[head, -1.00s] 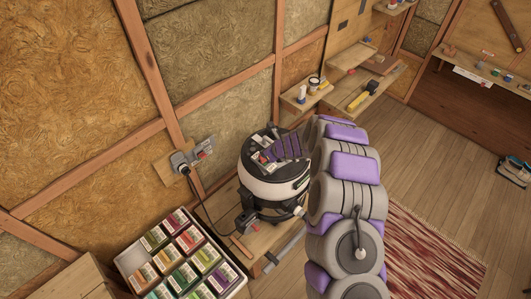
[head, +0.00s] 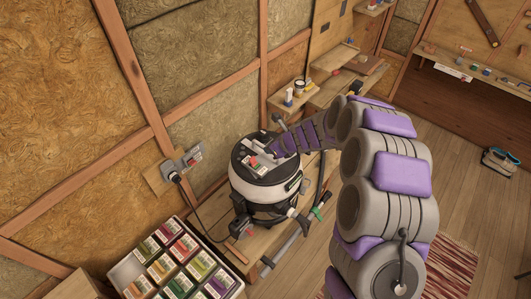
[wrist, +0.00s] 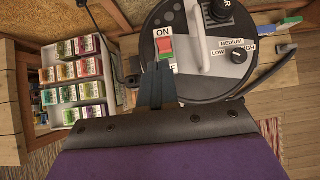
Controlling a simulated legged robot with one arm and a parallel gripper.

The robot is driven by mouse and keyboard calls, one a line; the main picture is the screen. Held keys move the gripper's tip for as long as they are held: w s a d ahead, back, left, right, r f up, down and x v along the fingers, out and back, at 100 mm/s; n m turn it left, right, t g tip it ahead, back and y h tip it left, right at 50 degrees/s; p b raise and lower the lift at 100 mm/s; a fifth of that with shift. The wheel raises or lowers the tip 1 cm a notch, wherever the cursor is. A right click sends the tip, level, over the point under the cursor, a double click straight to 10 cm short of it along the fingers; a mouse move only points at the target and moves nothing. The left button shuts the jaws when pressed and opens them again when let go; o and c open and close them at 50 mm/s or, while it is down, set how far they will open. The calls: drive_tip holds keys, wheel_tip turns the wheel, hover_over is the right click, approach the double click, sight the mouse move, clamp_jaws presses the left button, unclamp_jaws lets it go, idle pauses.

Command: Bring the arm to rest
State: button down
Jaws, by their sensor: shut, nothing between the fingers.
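My arm reaches in from the right of the head view, grey with purple pads. My gripper (head: 268,152) is over the top of a black and white canister machine (head: 265,192). I cannot tell whether the fingertips touch the switch. The lower part of the switch label is partly hidden by the fingers. A knob with LOW and MEDIUM marks (wrist: 240,55) sits to the right.
The machine stands on a wooden bench (head: 262,240). A tray of seed-like packets (head: 125,272) is at lower left. A cord runs to a wall outlet (head: 174,175). Shelves with small items (head: 290,101) line the back wall.

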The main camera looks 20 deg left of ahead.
drive_tip(key=shift+d+r, duration=0.15)
drive_tip(key=shift+r, duration=0.35)
drive_tip(key=shift+a+f, duration=0.1)
drive_tip(key=shift+a, duration=0.2)
drive_tip(key=shift+s+d, duration=0.1)
drive_tip(key=shift+d, duration=0.05)
drive_tip(key=s+d+r+n+g+b, duration=0.1)
drive_tip(key=s+d+r+n+b, duration=0.2)
drive_tip(key=s+d+n+b, duration=0.25)
drive_tip(key=s+d+r+n+g+b, duration=0.2)
drive_tip(key=s+d+r+n+b, duration=0.15)
drive_tip(key=s+n, duration=0.4)
drive_tip(key=s+d+f+n+h+b, duration=0.2)
drive_tip(key=s+d+n+b, duration=0.1)
drive_tip(key=s+d, duration=0.4)
drive_tip(key=s+d+f+n+g+h+b, duration=0.1)
drive_tip(key=s+d+f+n+h+b, duration=0.1)
drive_tip(key=s+d, duration=0.6)
drive_tip(key=s+d+f+n+g+h+b, duration=0.1)
drive_tip(key=s+d+f+n+h+b, duration=0.2)
drive_tip(key=s+d, duration=0.5)
drive_tip(key=s+n+b, duration=0.1)
drive_tip(key=s+b, duration=0.1)
drive_tip(key=s, duration=0.3)
drive_tip(key=shift+s+d+n, duration=0.25)
drive_tip(key=shift+s+n, duration=0.05)
drive_tip(key=shift+s, duration=0.1)
